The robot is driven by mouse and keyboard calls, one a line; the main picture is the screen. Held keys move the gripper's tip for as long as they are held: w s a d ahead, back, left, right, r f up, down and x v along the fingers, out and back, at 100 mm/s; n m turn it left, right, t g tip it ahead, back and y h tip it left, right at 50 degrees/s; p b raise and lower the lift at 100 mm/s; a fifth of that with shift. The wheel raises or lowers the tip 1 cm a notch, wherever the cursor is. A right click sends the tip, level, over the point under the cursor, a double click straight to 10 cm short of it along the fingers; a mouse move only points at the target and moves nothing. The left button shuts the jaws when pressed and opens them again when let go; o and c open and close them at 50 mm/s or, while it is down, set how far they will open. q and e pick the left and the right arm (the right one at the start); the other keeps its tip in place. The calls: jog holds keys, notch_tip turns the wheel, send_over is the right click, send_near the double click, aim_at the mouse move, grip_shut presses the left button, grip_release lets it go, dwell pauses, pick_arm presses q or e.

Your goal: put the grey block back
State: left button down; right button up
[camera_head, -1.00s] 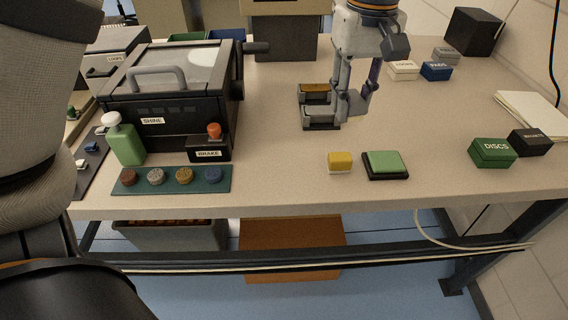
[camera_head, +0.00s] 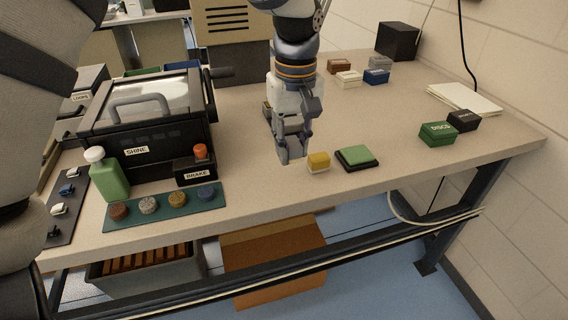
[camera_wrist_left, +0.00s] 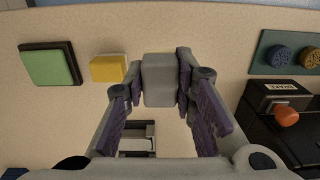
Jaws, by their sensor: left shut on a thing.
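The grey block (camera_wrist_left: 159,80) is between the purple-padded fingers of my left gripper (camera_wrist_left: 159,84) in the left wrist view. The gripper is shut on it. In the head view my left gripper (camera_head: 293,150) points down near the table's front, just left of the yellow-topped block (camera_head: 318,162). The grey block (camera_head: 290,157) shows only partly there, at the fingertips. I cannot tell whether it touches the table. The yellow block also shows in the wrist view (camera_wrist_left: 108,68), a little apart from the grey one. My right gripper is not in view.
A green-topped black pad (camera_head: 357,158) lies right of the yellow block. A dark fixture (camera_wrist_left: 137,138) stands behind the gripper, mostly hidden in the head view. The SHINE machine (camera_head: 150,130) and a strip of discs (camera_head: 165,207) are left.

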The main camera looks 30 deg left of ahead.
aim_at(281, 177)
pick_arm(q)
jog(key=a+f, duration=0.1)
jog(key=f, duration=0.3)
jog(key=a+f, duration=0.1)
jog(key=f, duration=0.1)
jog(key=shift+a+f, duration=0.15)
jog(key=shift+a, duration=0.2)
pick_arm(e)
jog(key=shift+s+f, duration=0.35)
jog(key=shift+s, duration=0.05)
pick_arm(q)
jog(key=shift+f, duration=0.2)
jog(key=c, duration=1.3)
grip_release()
notch_tip(281, 177, up, 12)
jog(key=shift+w+d+r, duration=0.1)
jog(key=shift+r, duration=0.05)
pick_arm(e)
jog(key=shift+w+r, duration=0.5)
